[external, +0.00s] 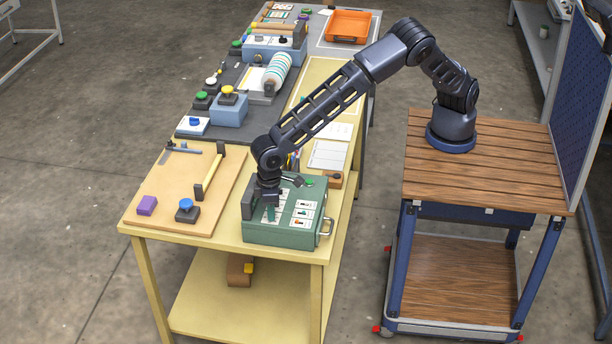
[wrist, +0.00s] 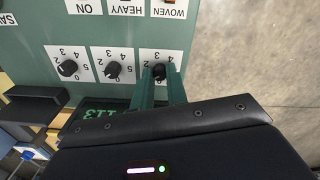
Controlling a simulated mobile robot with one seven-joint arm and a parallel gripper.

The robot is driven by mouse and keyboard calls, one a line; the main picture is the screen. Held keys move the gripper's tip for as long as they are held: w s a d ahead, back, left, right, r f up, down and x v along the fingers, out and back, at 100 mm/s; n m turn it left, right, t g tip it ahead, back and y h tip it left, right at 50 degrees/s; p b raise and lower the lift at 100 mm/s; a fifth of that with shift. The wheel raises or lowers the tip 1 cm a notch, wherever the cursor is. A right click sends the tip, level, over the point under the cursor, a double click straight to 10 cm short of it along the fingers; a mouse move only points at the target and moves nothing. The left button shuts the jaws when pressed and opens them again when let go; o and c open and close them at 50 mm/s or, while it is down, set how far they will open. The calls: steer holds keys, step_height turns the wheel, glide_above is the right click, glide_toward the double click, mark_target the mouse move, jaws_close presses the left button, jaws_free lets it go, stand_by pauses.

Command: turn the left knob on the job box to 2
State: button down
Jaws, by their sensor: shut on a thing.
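The green job box (external: 285,233) sits at the near right corner of the yellow table. In the wrist view its panel (wrist: 28,50) appears upside down, with three black knobs in a row on white numbered plates. My gripper (wrist: 160,78) is shut on the knob (wrist: 159,71) at the right of that row, the left knob when the panel is read upright. Its pointer is too small to read, and the fingers hide part of its scale. The middle knob (wrist: 112,70) and the far knob (wrist: 68,69) are free. In the external view my gripper (external: 269,213) is down at the box.
Rocker switches (wrist: 168,3) labelled WOVEN, HEAVY and ON lie beyond the knobs. A metal handle (external: 325,228) sticks out at the box's right side.

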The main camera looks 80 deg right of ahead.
steer(key=m, duration=0.4)
steer(key=shift+m, duration=0.4)
steer(key=m, duration=0.5)
steer(key=shift+m, duration=0.3)
steer(key=c, duration=1.4)
jaws_free()
steer(key=shift+r, duration=0.1)
step_height(320, 180, up, 11)
steer(key=shift+f, duration=0.2)
